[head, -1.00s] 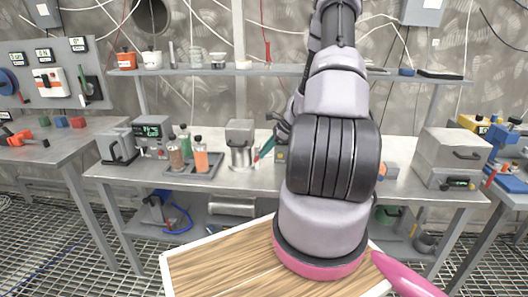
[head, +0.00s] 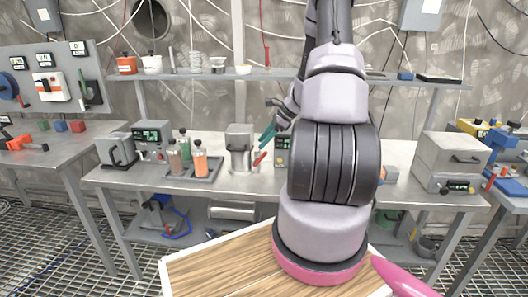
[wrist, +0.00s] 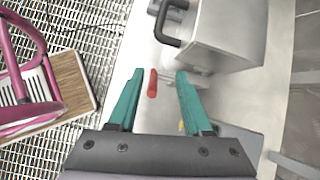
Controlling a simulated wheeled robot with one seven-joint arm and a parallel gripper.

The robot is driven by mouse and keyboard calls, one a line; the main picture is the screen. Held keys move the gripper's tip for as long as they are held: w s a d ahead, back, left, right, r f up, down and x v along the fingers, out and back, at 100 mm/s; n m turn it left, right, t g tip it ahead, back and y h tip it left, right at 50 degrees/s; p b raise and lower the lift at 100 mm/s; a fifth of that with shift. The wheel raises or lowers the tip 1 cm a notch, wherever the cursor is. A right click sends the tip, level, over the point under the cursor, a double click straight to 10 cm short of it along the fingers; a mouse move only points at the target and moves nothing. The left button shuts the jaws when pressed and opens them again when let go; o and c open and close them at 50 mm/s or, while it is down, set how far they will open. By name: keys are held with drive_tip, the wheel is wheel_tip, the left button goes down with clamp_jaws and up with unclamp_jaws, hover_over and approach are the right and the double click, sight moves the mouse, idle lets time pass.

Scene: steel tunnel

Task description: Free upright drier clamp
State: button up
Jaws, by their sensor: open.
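The upright drier (head: 239,150) is a grey metal box with a dark handle on its front, standing on the middle bench. It fills the upper right of the wrist view (wrist: 225,35). A red clamp lever (head: 260,158) sticks out beside its right side; in the wrist view (wrist: 152,83) it lies between the finger lines, closer to the left finger. My gripper (head: 267,136), with teal fingers, is just right of the drier, above the lever. It is open, and I see a gap between each finger (wrist: 159,74) and the lever. My arm hides part of the bench.
A tray of bottles (head: 196,168) and a digital meter (head: 152,138) stand left of the drier. A larger grey box (head: 450,160) stands at the right end. A shelf (head: 200,73) with pots runs behind. Bench in front of the drier is clear.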

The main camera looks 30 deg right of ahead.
drive_tip(key=shift+r, duration=1.65)
